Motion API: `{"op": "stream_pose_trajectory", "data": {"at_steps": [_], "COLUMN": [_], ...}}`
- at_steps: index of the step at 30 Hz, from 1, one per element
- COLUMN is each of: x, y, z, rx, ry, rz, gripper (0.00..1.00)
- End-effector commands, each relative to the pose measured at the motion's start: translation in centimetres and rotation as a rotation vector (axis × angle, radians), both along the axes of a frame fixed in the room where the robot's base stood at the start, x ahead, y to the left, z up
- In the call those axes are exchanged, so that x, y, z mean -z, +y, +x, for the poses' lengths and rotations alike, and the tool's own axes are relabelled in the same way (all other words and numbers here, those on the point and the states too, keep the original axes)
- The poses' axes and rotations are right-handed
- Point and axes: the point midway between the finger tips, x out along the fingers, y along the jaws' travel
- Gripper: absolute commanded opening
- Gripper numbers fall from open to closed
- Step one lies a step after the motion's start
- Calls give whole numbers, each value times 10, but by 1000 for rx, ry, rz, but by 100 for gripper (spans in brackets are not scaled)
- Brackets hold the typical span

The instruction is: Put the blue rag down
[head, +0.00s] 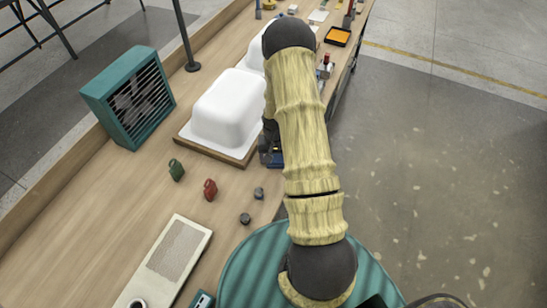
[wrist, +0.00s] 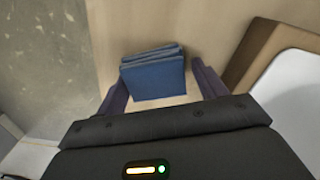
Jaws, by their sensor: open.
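The blue rag (wrist: 155,78) is a folded, layered stack and appears to lie on the tan wooden tabletop in the wrist view. My gripper (wrist: 160,76) is open, with one dark finger on each side of the rag. A gap shows between the rag and the right finger; the left finger is close to the rag's left edge, and I cannot tell if it touches. In the head view my arm hides most of that spot. Only a small dark blue patch shows beside the arm, and I cannot tell if it is rag or gripper.
A white tub shell (head: 228,108) sits on a wooden board (head: 215,148) close by. A teal louvred box (head: 130,98) stands further left. Green (head: 176,170) and red (head: 210,189) small items and dark knobs lie nearer. The bench edge and open floor (head: 440,190) are at right.

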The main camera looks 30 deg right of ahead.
Motion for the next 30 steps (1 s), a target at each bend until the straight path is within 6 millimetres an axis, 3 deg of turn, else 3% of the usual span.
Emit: {"op": "stream_pose_trajectory", "data": {"at_steps": [1, 5, 13, 30], "x": [8, 8, -4, -92], "y": [-5, -6, -6, 0], "z": [-7, -7, -7, -2], "rx": [8, 10, 12, 0], "ry": [15, 15, 14, 3], "rz": [-3, -3, -4, -3], "gripper": [83, 83, 83, 83]}}
